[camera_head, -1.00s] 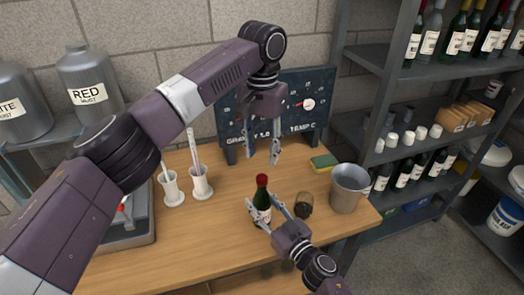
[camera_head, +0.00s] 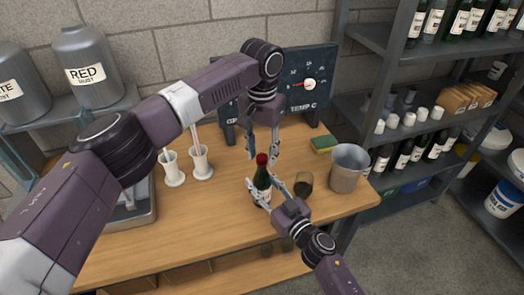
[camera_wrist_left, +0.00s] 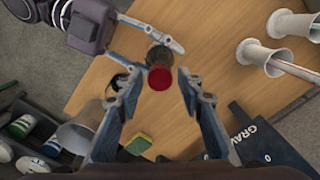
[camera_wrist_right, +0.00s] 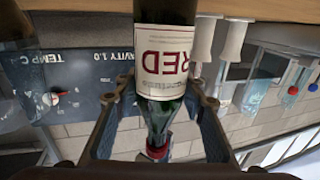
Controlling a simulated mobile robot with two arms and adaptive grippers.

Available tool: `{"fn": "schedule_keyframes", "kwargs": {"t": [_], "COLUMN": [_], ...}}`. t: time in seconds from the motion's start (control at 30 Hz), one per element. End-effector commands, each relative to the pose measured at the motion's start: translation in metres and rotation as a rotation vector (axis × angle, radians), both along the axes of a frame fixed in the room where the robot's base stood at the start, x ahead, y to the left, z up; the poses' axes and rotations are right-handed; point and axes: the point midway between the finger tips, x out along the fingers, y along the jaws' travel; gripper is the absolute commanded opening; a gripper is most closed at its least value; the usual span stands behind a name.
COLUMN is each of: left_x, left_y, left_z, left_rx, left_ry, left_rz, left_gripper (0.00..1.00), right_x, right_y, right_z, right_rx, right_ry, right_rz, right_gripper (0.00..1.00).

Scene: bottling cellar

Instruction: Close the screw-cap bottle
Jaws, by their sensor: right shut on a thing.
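A dark green bottle (camera_head: 261,182) with a red cap (camera_head: 262,159) stands upright near the table's front edge. My right gripper (camera_head: 266,183) is shut on its body, one finger on each side. In the right wrist view the bottle (camera_wrist_right: 166,70) appears upside down with a RED label, and its cap (camera_wrist_right: 157,150) sits at the neck end. My left gripper (camera_head: 262,157) points down over the bottle, its fingers apart around the cap's level. In the left wrist view the cap (camera_wrist_left: 160,77) lies between the open fingertips, with gaps on both sides. How tightly the cap sits cannot be told.
A dark cup (camera_head: 304,183) and a metal bucket (camera_head: 346,170) stand right of the bottle. A yellow-green sponge (camera_head: 323,144) lies behind them. A gauge board (camera_head: 300,100) stands at the back. Two white cylinder stands (camera_head: 202,165) are at the left. The table front is clear.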

Motion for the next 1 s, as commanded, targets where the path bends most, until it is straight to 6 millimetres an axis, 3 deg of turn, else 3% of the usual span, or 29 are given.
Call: {"fn": "schedule_keyframes", "kwargs": {"t": [0.03,0.27,0.53,0.57,0.73,1.0], "left_x": [0.0000,0.0000,0.0000,0.0001,0.0000,0.0001], "left_y": [0.0001,0.0001,0.0001,0.0000,0.0001,0.0000], "left_z": [0.0001,0.0003,0.0003,0.0003,0.0003,0.0008], "left_rx": [0.000,0.000,0.001,0.001,0.000,0.000], "left_ry": [0.000,0.000,0.000,0.000,0.000,0.000], "left_rz": [0.000,0.000,-0.006,-0.006,-0.006,-0.006], "left_gripper": [0.27,0.01,0.00,0.23,0.42,0.42], "right_x": [0.0000,0.0000,0.0001,0.0000,0.0000,0.0000], "right_y": [0.0001,0.0001,0.0001,0.0001,0.0001,0.0001], "right_z": [0.0003,0.0003,0.0003,0.0002,0.0002,0.0003], "right_rx": [0.000,0.001,0.000,0.000,0.000,0.000], "right_ry": [0.000,-0.001,0.000,0.000,0.000,0.000], "right_rz": [0.000,0.000,0.000,0.000,0.000,0.000], "right_gripper": [0.00,0.00,0.00,0.00,0.00,0.00]}}
